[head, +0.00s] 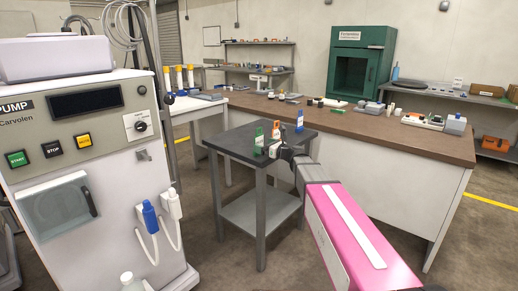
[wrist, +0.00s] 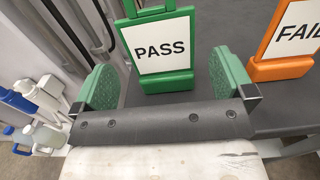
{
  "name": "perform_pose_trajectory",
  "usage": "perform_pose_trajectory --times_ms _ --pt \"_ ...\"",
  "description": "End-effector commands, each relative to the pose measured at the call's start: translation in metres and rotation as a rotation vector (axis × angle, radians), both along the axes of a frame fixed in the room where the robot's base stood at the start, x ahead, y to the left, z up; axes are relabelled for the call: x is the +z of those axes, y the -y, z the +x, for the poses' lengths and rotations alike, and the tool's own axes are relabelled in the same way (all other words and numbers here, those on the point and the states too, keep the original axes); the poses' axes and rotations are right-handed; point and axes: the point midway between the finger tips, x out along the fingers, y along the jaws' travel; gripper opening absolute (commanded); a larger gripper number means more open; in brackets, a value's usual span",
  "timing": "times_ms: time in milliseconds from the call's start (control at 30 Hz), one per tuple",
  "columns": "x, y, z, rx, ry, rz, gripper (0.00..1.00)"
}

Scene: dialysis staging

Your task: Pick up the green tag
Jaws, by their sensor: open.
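The green tag (wrist: 165,50) is a green-framed stand with a white panel reading PASS. It stands upright on the dark top of a small table (head: 228,141). In the head view the green tag (head: 259,140) is near the table's middle. In the wrist view my gripper (wrist: 165,78) is open, with one green-padded finger to each side of the tag. The tag's base sits between the fingers, apparently apart from both. In the head view my gripper (head: 277,150) is just beside the tag, and its fingers are hard to make out.
An orange FAIL tag (wrist: 290,40) stands close right of the green tag; it also shows in the head view (head: 276,129). A blue tag (head: 299,121) stands farther right. The pump machine (head: 80,150) is at left. A brown-topped bench (head: 400,135) is behind.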

Motion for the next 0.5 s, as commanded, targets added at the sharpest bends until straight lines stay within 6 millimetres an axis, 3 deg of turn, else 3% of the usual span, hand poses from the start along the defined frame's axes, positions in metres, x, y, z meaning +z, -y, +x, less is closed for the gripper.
perform_pose_trajectory --times_ms 200,500 --pt "0.001 -0.024 0.023 0.001 0.000 0.000 1.00" --pt "0.001 -0.030 0.025 0.000 0.000 0.000 1.00"
